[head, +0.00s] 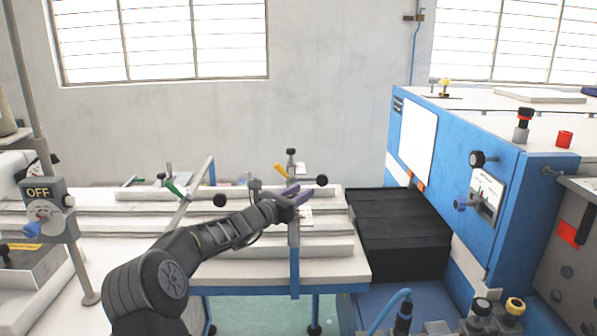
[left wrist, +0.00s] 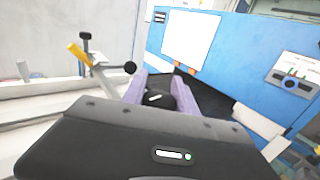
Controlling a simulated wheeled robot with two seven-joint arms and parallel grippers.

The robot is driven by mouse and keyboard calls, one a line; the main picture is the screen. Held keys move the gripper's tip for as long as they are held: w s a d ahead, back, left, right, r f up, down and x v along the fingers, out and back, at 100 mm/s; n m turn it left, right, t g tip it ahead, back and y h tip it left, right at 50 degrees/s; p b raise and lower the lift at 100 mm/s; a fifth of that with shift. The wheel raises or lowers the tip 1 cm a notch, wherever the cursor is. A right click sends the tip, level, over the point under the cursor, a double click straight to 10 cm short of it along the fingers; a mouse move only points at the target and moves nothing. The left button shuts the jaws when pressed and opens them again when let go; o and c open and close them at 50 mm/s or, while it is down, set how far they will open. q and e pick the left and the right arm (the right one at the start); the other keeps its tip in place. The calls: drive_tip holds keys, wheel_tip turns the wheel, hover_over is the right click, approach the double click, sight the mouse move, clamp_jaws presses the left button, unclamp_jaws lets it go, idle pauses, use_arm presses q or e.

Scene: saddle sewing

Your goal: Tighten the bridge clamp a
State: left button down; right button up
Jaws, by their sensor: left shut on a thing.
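My left gripper (head: 294,197), with purple fingers, is over the right end of the white bench. It is shut on a black knob (left wrist: 160,100), which shows between its fingers in the left wrist view. The knob seems to belong to the clamp bar (head: 294,268) below the gripper; the gripper hides most of that joint. Behind it is a clamp with a yellow handle (head: 281,171) and a black ball (head: 322,181). A clamp with a green handle (head: 173,187) is to the left. I cannot tell which clamp is labelled a. My right gripper is not in view.
A blue machine (head: 455,180) with a dial panel stands at the right, beside black bellows (head: 400,232). A control box marked OFF (head: 42,205) on a post is at the left. White rails (head: 110,222) run along the bench.

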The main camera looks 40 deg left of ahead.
use_arm(q)
drive_tip(key=h+p, duration=0.1)
drive_tip(key=m+h+p, duration=0.1)
drive_tip(key=p, duration=0.1)
drive_tip(key=h+p, duration=0.1)
drive_tip(key=shift+d+r+m+p, duration=0.25)
drive_tip(key=shift+r+m+p, duration=0.1)
drive_tip(key=shift+m, duration=0.05)
drive_tip(key=shift+d+f+m+g+h+p, duration=0.15)
drive_tip(key=shift+f+m+g+h+p, duration=0.15)
drive_tip(key=shift+m+h+p, duration=0.55)
drive_tip(key=shift+s+d+f+m+g+h, duration=0.1)
drive_tip(key=shift+m+g+h, duration=0.15)
drive_tip(key=shift+h, duration=0.35)
drive_tip(key=shift+d+m+g+h, duration=0.15)
drive_tip(key=shift+m+h, duration=0.15)
drive_tip(key=shift+h, duration=0.25)
drive_tip(key=shift+m+g+h, duration=0.3)
drive_tip(key=shift+m+h, duration=0.1)
drive_tip(key=shift+h, duration=0.2)
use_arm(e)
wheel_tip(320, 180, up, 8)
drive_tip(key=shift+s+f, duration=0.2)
use_arm(q)
drive_tip(key=shift+s+d+m+g+h+b, duration=0.1)
drive_tip(key=shift+m+g+h+b, duration=0.2)
drive_tip(key=shift+m+h, duration=0.15)
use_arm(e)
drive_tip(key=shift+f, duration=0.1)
